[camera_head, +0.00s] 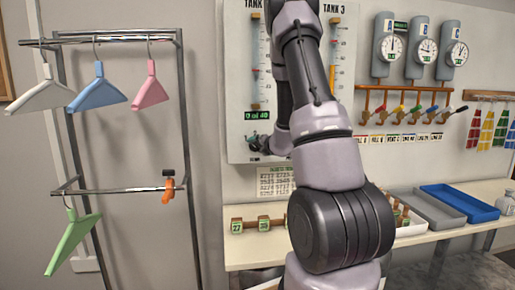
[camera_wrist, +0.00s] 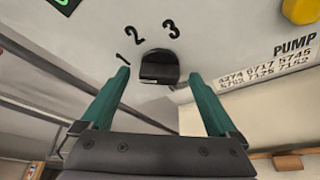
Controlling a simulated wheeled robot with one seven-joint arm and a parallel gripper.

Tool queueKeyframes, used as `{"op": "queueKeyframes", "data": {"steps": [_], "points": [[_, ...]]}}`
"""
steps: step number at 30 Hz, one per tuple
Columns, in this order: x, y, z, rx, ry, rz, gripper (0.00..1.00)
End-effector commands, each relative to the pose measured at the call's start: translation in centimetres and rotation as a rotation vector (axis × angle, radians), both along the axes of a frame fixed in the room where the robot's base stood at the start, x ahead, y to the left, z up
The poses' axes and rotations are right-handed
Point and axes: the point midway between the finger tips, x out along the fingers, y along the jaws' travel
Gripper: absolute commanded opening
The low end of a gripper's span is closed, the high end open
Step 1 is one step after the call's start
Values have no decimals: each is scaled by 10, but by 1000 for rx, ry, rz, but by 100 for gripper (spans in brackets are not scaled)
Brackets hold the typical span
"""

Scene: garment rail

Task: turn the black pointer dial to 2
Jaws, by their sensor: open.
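The black pointer dial (camera_wrist: 160,66) sits on the pale panel in the wrist view, below an arc of printed numbers 1, 2 and 3. Which number it points to I cannot tell. My gripper (camera_wrist: 160,76) is open, with one teal finger on the left of the dial and the other on the right. The fingertips are close to the panel; I see no clear contact with the dial. In the head view my gripper (camera_head: 259,146) is at the lower part of the tank panel (camera_head: 238,80), and the dial is hidden there.
A yellow round part (camera_wrist: 300,10) and a PUMP label (camera_wrist: 294,46) are right of the dial. The shelf (camera_head: 245,252) below holds wooden blocks and a blue tray (camera_head: 458,203). A garment rail (camera_head: 184,120) with hangers stands at left.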

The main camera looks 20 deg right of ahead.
Motion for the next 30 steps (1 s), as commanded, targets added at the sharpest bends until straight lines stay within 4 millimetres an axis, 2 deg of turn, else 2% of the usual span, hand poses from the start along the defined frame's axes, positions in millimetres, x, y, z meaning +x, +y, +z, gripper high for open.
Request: {"op": "queueKeyframes", "data": {"steps": [4, 13, 14, 15, 20, 30], "points": [[11, 0, -3, 0, -1, -1, 95], [13, 0, -4, 0, -1, 1, 95], [13, 0, -4, 0, -1, 1, 87], [13, 0, -4, 0, -1, 1, 72], [13, 0, -4, 0, 0, 0, 11], [12, -1, -4, 45, -13, 0, 9]]}}
